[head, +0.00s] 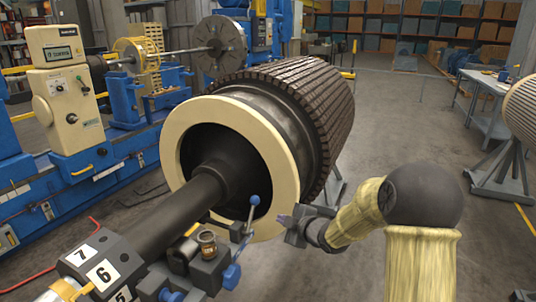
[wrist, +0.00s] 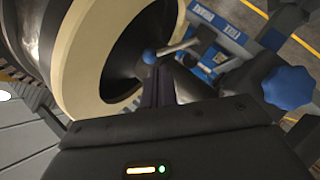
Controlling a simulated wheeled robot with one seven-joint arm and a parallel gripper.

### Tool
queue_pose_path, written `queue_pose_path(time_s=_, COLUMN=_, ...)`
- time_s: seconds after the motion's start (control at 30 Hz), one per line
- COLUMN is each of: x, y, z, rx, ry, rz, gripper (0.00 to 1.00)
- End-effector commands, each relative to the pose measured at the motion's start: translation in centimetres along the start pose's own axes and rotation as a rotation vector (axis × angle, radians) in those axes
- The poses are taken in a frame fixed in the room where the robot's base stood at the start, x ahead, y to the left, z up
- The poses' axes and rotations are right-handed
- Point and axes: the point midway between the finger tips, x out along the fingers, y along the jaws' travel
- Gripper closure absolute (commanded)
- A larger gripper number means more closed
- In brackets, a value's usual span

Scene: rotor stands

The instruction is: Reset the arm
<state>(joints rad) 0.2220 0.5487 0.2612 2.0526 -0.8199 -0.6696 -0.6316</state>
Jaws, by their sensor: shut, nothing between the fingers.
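My arm (head: 425,255), in a yellowish cover with dark joints, comes in from the lower right in the head view. My gripper (head: 284,219) is shut and empty, in front of the cream ring (head: 285,170) of the large rotor, to the right of a lever with a blue ball knob (head: 254,200). In the wrist view the dark fingers of my gripper (wrist: 158,82) are together. The blue ball knob (wrist: 149,57) shows just past the fingertips; I cannot tell whether they touch.
The big ribbed rotor (head: 310,95) and its dark shaft (head: 185,205) fill the middle. A clamp block with numbered faces (head: 103,272) is lower left. A blue star knob (wrist: 289,88) is close on the right in the wrist view. Open floor (head: 400,125) lies behind and right.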

Motion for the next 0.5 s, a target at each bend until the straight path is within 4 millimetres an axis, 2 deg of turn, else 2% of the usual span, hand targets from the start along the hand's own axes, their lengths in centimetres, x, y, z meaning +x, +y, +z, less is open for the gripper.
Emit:
queue_pose_path(time_s=0.03, x=-1.9, y=0.6, z=-0.3, rx=0.065, ry=-0.081, rz=-0.017, gripper=1.00)
queue_pose_path(time_s=0.07, x=-2.9, y=0.5, z=0.0, rx=0.116, ry=-0.137, rz=-0.028, gripper=1.00)
queue_pose_path(time_s=0.23, x=-10.0, y=-0.9, z=1.2, rx=0.438, ry=-0.448, rz=-0.060, gripper=1.00)
queue_pose_path(time_s=0.37, x=-16.4, y=-3.1, z=1.1, rx=0.709, ry=-0.670, rz=-0.065, gripper=1.00)
queue_pose_path(time_s=0.5, x=-23.5, y=-6.5, z=-0.3, rx=1.014, ry=-0.885, rz=-0.066, gripper=1.00)
